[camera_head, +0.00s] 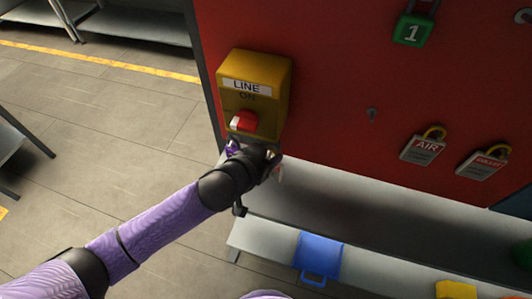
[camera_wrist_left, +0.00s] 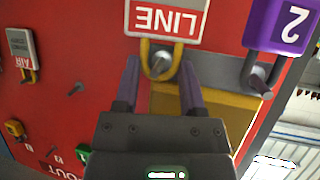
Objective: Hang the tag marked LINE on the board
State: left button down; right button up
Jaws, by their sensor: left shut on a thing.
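The LINE tag (camera_wrist_left: 165,22), red and white with a yellow loop (camera_wrist_left: 144,58), is upside down at the top of the left wrist view. A metal peg end shows inside its loop; I cannot tell whether the loop bears on it. My left gripper (camera_wrist_left: 160,72) is shut on the tag's loop, one finger at each side. In the head view my left gripper (camera_head: 262,158) is just under the yellow LINE switch box (camera_head: 276,75) and hides most of the tag. The red board (camera_head: 320,60) has a bare peg (camera_head: 372,115). My right gripper is out of view.
A purple padlock marked 2 (camera_wrist_left: 277,25) hangs beside the LINE tag. The AIR tag (camera_head: 423,149) and another tag (camera_head: 482,164) hang right of the bare peg. A green padlock marked 1 (camera_head: 413,30) hangs above. A blue item (camera_head: 319,255) lies on the grey ledge (camera_head: 265,245) below.

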pick_arm(q)
jog(key=c, duration=0.5)
grip_release()
jog(key=o, duration=0.4)
jog(key=shift+d, duration=0.15)
jog(key=shift+r, duration=0.1)
